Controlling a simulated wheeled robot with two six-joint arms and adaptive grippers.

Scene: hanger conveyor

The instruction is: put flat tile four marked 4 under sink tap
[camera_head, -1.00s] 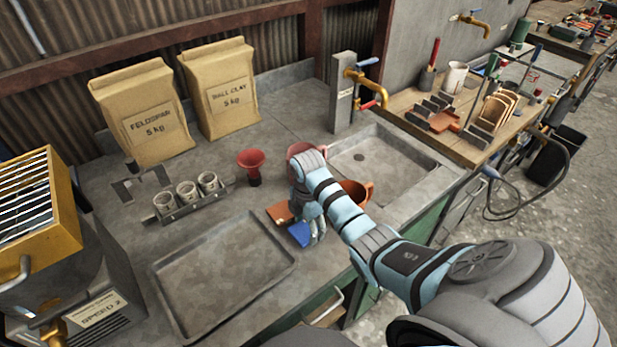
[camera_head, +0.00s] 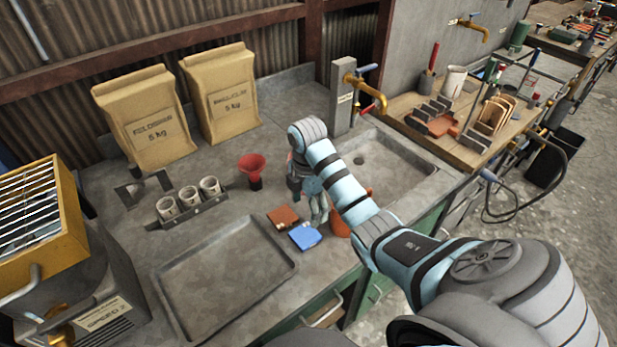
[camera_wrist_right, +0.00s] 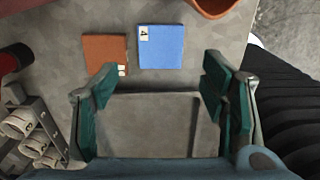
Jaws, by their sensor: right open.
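The flat blue tile with a white label marked 4 (camera_wrist_right: 161,47) lies on the grey counter; it also shows in the head view (camera_head: 305,236). My right gripper (camera_head: 317,208) is above the counter beside the tile, partly hidden by my arm. In the right wrist view this gripper (camera_wrist_right: 158,84) is open and empty, with the blue tile beyond its fingertips. The brass sink tap (camera_head: 372,88) with a blue lever stands on a grey post over the sink basin (camera_head: 408,165) at the back right. My left gripper is not in view.
A brown-orange tile (camera_head: 283,216) lies left of the blue one. An orange pot (camera_head: 340,223) stands close on the right. A red funnel-shaped item (camera_head: 251,166), a rack of cups (camera_head: 190,208) and a large grey tray (camera_head: 226,280) are on the left.

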